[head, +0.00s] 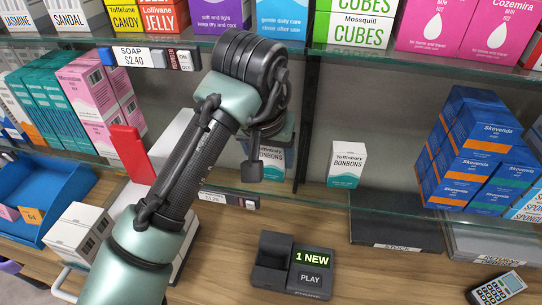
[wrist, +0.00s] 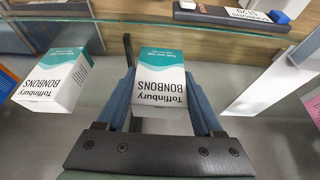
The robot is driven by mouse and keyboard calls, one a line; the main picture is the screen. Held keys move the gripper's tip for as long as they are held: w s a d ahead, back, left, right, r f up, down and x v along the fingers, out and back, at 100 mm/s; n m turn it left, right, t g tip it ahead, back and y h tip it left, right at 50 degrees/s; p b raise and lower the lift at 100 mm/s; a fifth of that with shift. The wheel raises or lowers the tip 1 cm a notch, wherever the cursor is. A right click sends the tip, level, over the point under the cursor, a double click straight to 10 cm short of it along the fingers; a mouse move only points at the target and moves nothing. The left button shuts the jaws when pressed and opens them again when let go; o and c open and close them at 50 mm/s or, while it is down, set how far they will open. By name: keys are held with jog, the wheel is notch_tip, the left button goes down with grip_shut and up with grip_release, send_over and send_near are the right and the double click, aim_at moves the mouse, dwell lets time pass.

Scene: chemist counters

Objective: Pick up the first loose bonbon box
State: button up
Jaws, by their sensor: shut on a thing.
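A white and teal Toffinbury bonbon box (wrist: 160,80) is between the two fingers of my gripper (wrist: 163,100) in the wrist view, which are shut on its sides. In the head view this held box (head: 272,160) is partly hidden behind my wrist, at the lower glass shelf. A second bonbon box (head: 347,165) stands upright on that shelf to the right, apart from my gripper. It also shows at the left of the wrist view (wrist: 52,84).
Blue Skevenda boxes (head: 478,140) are stacked at the right of the shelf. A glass shelf with several cartons is above. On the wooden counter are a small dark device (head: 310,272), a STOCK tray (head: 396,228) and a calculator (head: 497,289). A blue tray (head: 40,205) is at left.

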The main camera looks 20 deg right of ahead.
jog(key=shift+c, duration=1.1)
jog(key=shift+b, duration=0.4)
